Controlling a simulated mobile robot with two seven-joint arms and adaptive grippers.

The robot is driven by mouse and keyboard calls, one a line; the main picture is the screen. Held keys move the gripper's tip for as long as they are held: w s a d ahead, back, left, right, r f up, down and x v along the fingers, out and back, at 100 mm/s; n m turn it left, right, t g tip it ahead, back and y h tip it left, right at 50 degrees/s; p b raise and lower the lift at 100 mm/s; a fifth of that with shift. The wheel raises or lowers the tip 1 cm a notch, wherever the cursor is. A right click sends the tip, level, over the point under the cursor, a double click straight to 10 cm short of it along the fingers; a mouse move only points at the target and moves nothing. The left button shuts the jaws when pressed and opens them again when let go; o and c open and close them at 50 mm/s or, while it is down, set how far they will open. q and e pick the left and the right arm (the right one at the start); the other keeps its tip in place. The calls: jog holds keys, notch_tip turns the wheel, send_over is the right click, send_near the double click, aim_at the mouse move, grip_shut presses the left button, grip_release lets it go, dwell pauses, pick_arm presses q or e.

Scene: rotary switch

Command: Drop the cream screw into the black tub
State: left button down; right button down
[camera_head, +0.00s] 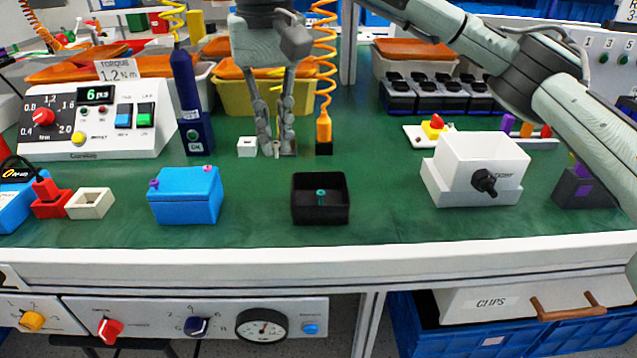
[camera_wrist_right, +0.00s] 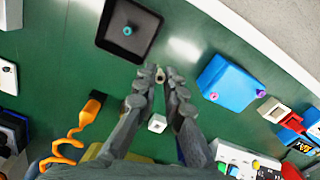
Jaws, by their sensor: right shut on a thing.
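My right gripper (camera_head: 276,148) points down over the green table behind the black tub (camera_head: 296,216). It is shut on the small cream screw (camera_head: 277,151), which also shows between the fingertips in the right wrist view (camera_wrist_right: 160,77). The fingers hide part of the screw. The black tub is open at the top, in front of and to the right of the gripper; it also shows at the top of the wrist view (camera_wrist_right: 109,38). A teal screw (camera_head: 321,193) stands inside the tub. My left gripper is not in view.
A small white box (camera_head: 247,147) is just left of the gripper. An orange screwdriver (camera_head: 323,130) on a coiled cord hangs to its right. A blue box (camera_head: 186,200) with purple and pink screws is left of the tub. The table between gripper and tub is clear.

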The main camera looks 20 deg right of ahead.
send_over(320, 192)
jog(key=f, duration=0.3)
jog(key=shift+w+a+f, duration=0.1)
jog(key=shift+w+a, duration=0.05)
jog(key=shift+a, duration=0.25)
jog(key=shift+s+d+f, duration=0.2)
jog(key=shift+d+f, duration=0.15)
notch_tip(320, 192, down, 4)
jog(key=shift+s+r, duration=0.1)
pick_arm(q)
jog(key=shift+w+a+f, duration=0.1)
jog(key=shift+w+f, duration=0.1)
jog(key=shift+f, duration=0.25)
pick_arm(e)
jog(key=c, duration=1.7)
grip_release()
jog(key=shift+f, duration=0.25)
jog(key=shift+o, duration=0.4)
jog(key=shift+r, duration=0.1)
